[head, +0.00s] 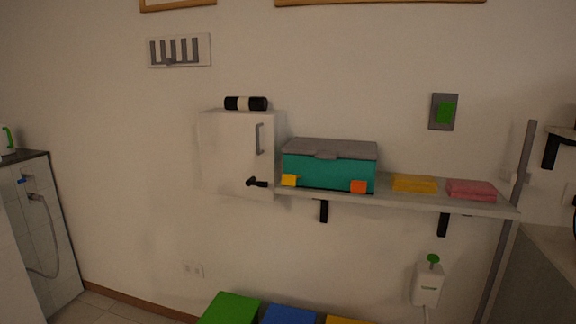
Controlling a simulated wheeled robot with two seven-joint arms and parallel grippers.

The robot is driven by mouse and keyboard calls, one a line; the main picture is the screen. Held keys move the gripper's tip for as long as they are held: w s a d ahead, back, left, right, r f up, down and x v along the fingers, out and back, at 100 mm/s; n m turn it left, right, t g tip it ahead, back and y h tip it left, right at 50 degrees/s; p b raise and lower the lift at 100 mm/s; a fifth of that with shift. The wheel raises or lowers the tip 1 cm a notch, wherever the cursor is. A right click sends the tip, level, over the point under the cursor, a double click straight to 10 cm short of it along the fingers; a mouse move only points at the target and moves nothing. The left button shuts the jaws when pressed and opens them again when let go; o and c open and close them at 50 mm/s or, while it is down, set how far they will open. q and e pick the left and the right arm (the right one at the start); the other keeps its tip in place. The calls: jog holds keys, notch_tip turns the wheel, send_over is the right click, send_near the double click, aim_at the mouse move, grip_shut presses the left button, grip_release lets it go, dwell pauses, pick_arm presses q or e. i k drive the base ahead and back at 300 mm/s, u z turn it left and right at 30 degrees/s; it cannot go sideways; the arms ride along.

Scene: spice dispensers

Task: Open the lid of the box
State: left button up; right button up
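The box (328,172) is teal with a grey lid (330,148) and a grey latch tab at its front middle. It stands on the wall shelf, and its lid is down. A small yellow piece shows at its lower left front and an orange one at its lower right front. Neither of my grippers shows in the head view.
The grey shelf (450,203) also bears a yellow cloth-like item (414,184) and a pink one (471,190). A white cabinet (228,150) adjoins the box on the left. Green (231,308) and blue (289,315) objects are low in front.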

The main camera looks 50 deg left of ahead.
aim_at(322, 149)
jog(key=u, duration=1.55)
